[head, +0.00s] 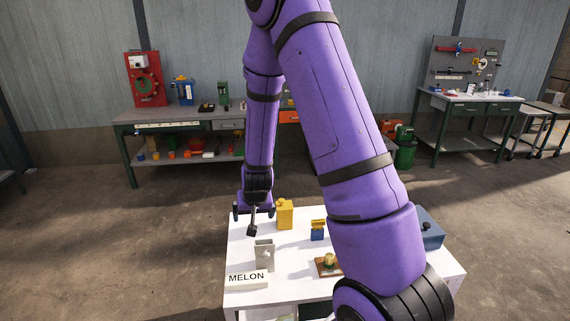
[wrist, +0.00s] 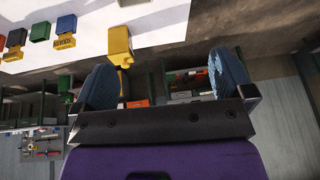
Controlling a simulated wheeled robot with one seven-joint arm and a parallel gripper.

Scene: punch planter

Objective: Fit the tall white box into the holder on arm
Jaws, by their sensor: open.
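A tall pale grey-white box (head: 264,256) with a notched top stands upright on the white table, behind the MELON sign. I cannot tell for sure whether it is the tall white box or the holder, and no other clear candidate for either shows. My gripper (head: 253,212) hangs over the table's far left edge, behind and apart from the pale box. In the wrist view my gripper (wrist: 163,78) is open, its two blue-padded fingers wide apart with nothing held between them.
A yellow canister (head: 285,214) stands just right of my gripper; it also shows in the wrist view (wrist: 119,42). A blue-and-yellow object (head: 317,234), a brown base with a gold dome (head: 328,265) and a blue box (head: 429,232) share the table. My purple arm hides its middle.

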